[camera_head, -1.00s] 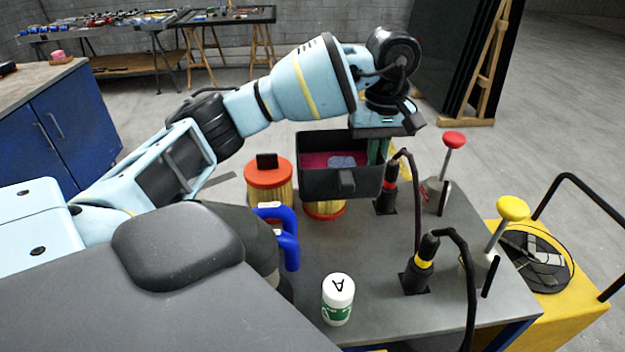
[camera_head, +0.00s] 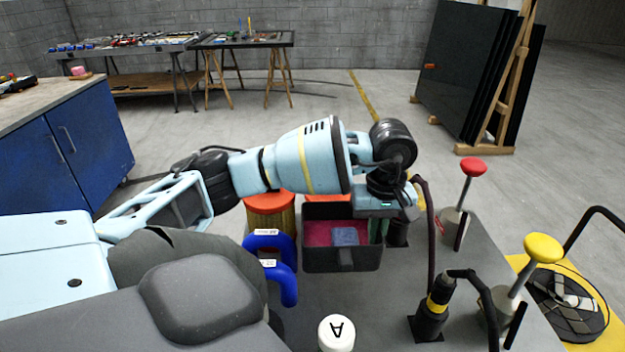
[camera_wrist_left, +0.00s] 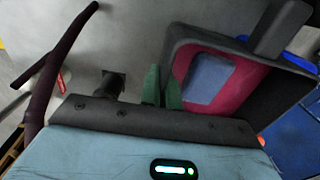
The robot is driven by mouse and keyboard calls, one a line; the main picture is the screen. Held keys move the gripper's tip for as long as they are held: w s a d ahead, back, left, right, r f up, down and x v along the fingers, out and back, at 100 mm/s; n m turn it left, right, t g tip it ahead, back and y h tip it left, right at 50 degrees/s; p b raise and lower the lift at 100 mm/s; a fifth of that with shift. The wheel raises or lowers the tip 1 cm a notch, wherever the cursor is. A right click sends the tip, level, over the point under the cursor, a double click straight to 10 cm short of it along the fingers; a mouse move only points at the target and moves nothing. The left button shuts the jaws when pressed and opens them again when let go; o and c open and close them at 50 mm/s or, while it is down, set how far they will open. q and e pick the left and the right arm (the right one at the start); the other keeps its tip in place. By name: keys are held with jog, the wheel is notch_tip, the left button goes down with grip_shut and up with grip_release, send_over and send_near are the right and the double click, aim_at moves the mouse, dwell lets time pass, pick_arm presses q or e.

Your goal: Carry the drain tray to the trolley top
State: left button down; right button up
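The drain tray (camera_head: 341,258) is a black open box with a magenta inside and a blue-grey patch or piece in it. It stands out in front of the orange-lidded canisters in the head view and also shows in the left wrist view (camera_wrist_left: 272,95). My left gripper (camera_head: 377,230) is at its right wall. Its green fingers (camera_wrist_left: 162,88) look closed on the tray's edge, partly hidden by the wall. The tray looks about level over a grey top (camera_head: 390,300); I cannot tell whether it touches. Which surface is the trolley top is unclear. My right gripper is out of view.
Orange-lidded canisters (camera_head: 270,203) stand behind the tray. Blue handles (camera_head: 284,265) are close on its left. A white bottle (camera_head: 337,333) is in front. A black-and-yellow connector (camera_head: 432,308), a red knob (camera_head: 473,168) and a yellow knob (camera_head: 543,248) stand at the right.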

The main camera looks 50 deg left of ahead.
pick_arm(q)
send_over(368, 282)
jog(key=shift+f, duration=5.25)
jog(key=shift+f, duration=0.15)
jog(key=c, duration=1.6)
grip_release()
jog(key=shift+c, duration=0.2)
notch_tip(368, 282, up, 12)
jog(key=shift+r, duration=0.1)
